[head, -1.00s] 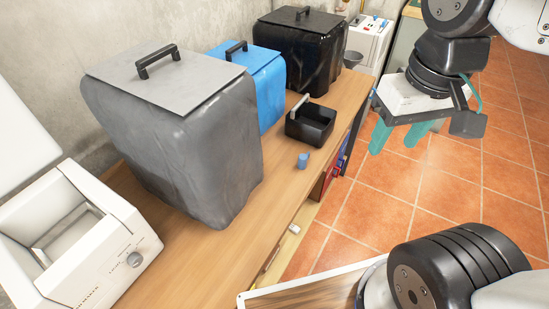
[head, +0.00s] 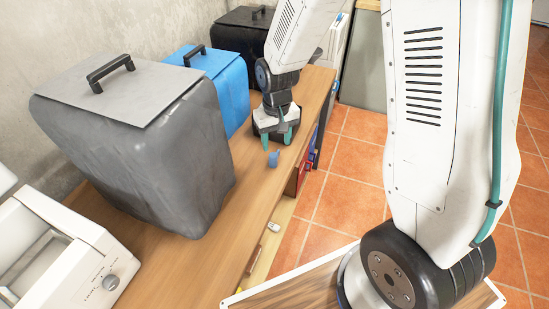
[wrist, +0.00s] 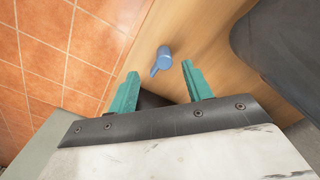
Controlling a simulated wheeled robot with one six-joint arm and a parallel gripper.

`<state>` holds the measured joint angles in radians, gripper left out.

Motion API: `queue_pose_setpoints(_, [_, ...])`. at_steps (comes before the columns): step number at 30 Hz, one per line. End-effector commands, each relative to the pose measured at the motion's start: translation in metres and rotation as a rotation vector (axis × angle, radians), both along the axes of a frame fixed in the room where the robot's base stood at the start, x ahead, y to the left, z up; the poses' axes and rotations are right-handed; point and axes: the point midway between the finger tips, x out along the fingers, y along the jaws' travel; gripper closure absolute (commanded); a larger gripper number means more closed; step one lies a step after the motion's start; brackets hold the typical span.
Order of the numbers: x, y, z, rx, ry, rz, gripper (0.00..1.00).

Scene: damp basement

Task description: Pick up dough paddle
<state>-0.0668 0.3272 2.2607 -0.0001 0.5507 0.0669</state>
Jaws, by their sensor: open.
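The dough paddle (head: 273,158), a small blue piece, lies on the wooden worktop near its front edge. In the wrist view the dough paddle (wrist: 163,59) shows a rounded body with a narrow part pointing toward my gripper. My gripper (head: 277,140) has two teal fingers and is over the worktop, just behind the paddle in the head view. In the wrist view my gripper (wrist: 159,72) is open and empty, its fingertips on either side of the paddle's near end. I cannot tell how high the fingers are above the worktop.
A grey covered bin (head: 140,145), a blue one (head: 228,95) and a black one (head: 238,38) line the wall side. A white bread machine (head: 60,255) stands at lower left. The worktop's front edge (head: 270,220) drops to orange tiles.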

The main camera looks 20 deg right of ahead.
Motion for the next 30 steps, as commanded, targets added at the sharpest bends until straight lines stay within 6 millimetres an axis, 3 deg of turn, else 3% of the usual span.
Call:
queue_pose_setpoints(19, [0.012, 0.004, -0.079, 0.0, 0.005, 0.0, 0.5])
queue_pose_setpoints(29, [0.012, 0.004, -0.087, 0.0, 0.002, 0.0, 0.5])
queue_pose_setpoints(30, [0.012, 0.004, -0.087, 0.0, 0.003, 0.0, 0.58])
